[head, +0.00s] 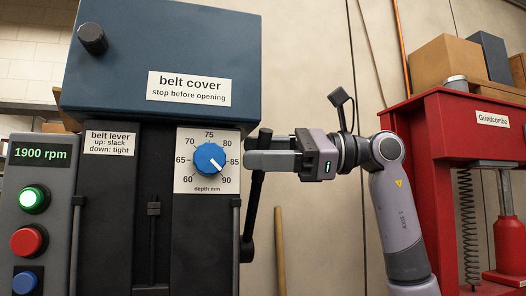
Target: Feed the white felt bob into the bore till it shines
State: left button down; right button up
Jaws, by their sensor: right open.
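My right gripper (252,151) is open, with its fingers pointing left, just right of the blue depth dial (209,159). The dial's white mark points down and right, between 85 and 90 mm. The white felt bob and the bore are not in view. My left gripper is not in view.
The machine has a blue belt cover (160,50) and a belt lever (153,208). The speed display (40,153) reads 1900 rpm, and the green button (34,199) is lit above a red button (27,242). A red press (425,160) with boxes on top stands at right.

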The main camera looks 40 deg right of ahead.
grip_shut()
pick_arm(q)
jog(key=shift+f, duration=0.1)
pick_arm(e)
jog(key=shift+f, duration=0.1)
